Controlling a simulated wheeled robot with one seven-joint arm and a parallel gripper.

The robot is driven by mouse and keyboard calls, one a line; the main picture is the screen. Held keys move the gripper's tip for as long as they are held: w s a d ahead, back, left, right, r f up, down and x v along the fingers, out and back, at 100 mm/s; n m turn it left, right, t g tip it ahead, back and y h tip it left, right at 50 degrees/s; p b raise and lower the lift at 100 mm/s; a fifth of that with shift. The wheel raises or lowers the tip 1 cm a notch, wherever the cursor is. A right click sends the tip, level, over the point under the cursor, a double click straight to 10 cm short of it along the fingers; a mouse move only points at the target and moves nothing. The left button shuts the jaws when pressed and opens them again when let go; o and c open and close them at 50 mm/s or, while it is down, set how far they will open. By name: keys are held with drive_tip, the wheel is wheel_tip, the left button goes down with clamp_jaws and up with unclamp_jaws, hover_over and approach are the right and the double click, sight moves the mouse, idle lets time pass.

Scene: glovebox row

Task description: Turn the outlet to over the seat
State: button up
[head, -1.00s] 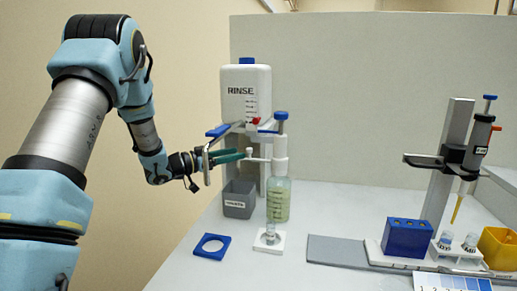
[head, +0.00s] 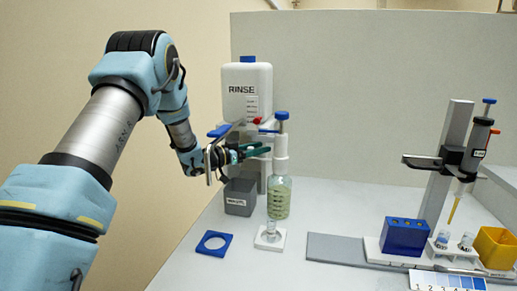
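The dispenser bottle (head: 280,199) holds pale green liquid and has a white pump head (head: 281,147) with a blue knob (head: 282,115). My gripper (head: 264,151) is at the left side of the pump head, its teal fingers pointing right. The outlet is mostly hidden behind the fingers. Whether the fingers touch or grip it, I cannot tell. A white square seat (head: 260,242) with a small clear vial (head: 270,230) stands in front of the bottle. A blue plate with a round hole (head: 201,246) lies to its left and looks empty.
A grey labelled waste bin (head: 240,201) stands below my gripper. The white RINSE bottle (head: 242,82) is behind on a stand. To the right are a blue block (head: 405,238), a pipette stand (head: 446,150) and a yellow box (head: 497,247). The table's front left is clear.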

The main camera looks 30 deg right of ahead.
clamp_jaws()
idle(1.2)
